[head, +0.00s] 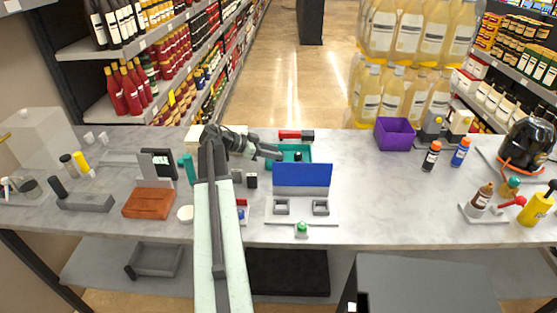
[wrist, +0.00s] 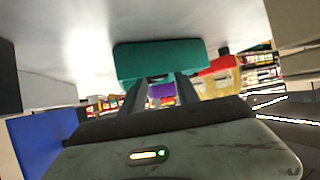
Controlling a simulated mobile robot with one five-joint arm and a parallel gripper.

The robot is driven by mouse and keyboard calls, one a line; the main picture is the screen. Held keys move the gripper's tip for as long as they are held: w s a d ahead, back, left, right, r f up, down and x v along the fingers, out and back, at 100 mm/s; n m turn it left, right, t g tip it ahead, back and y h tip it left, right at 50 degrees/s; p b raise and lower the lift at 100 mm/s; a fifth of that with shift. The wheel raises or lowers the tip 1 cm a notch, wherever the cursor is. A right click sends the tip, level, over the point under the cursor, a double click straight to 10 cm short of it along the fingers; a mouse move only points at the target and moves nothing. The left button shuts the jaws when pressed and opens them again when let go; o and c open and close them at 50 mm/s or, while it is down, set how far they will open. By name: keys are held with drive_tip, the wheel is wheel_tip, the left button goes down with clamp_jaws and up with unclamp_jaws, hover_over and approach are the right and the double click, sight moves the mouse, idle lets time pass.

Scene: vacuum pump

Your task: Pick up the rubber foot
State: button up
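A small black piece (head: 298,156) sits in the teal tray (head: 306,149) behind the blue panel. It may be the rubber foot, but it is too small to be sure. My gripper (head: 277,154) is at the tray's left side in the head view. In the wrist view my gripper (wrist: 161,82) has its two dark fingers apart with nothing between them. The teal tray's wall (wrist: 160,60) shows just beyond the fingertips there. The black piece cannot be made out in the wrist view.
The blue panel (head: 302,175) stands upright on a white fixture in front of the tray. A red and black tool (head: 296,135) lies behind the tray. Two small dark blocks (head: 251,180) stand left of the panel. A purple bin (head: 394,134) is at right.

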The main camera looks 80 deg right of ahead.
drive_tip(key=b+x, duration=0.1)
drive_tip(key=x, duration=0.1)
drive_tip(key=shift+s+d+f, duration=0.1)
drive_tip(key=shift+s+f, duration=0.2)
drive_tip(key=shift+r, duration=0.1)
clamp_jaws()
